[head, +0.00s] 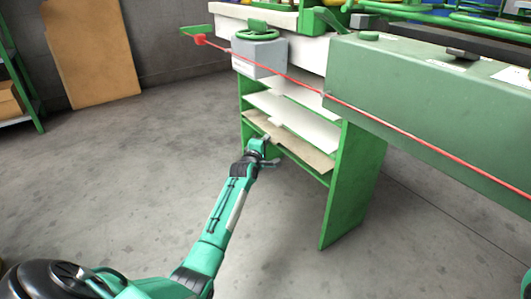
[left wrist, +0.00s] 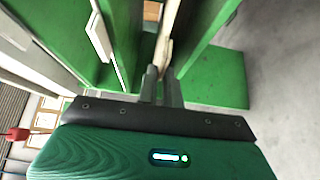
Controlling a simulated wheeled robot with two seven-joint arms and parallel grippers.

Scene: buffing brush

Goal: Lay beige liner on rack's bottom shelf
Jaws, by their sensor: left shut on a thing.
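The green rack (head: 354,185) stands under the machine and has pale shelves one above another. The beige liner (head: 305,151) is a thin flat sheet at the rack's lowest visible shelf level, and its front edge is towards me. My left gripper (head: 266,150) is at that front edge, shut on the liner. In the left wrist view, the fingers (left wrist: 161,86) close on the thin edge of the liner (left wrist: 165,45), between green rack parts. How far the liner rests on the shelf is hidden. My right gripper is not in view.
White shelves (head: 287,108) lie just above the liner. A grey box with a green handwheel (head: 258,54) and a red bar (head: 420,143) jut out above the rack front. The concrete floor (head: 130,165) on the left is clear. A brown board (head: 92,50) leans on the wall.

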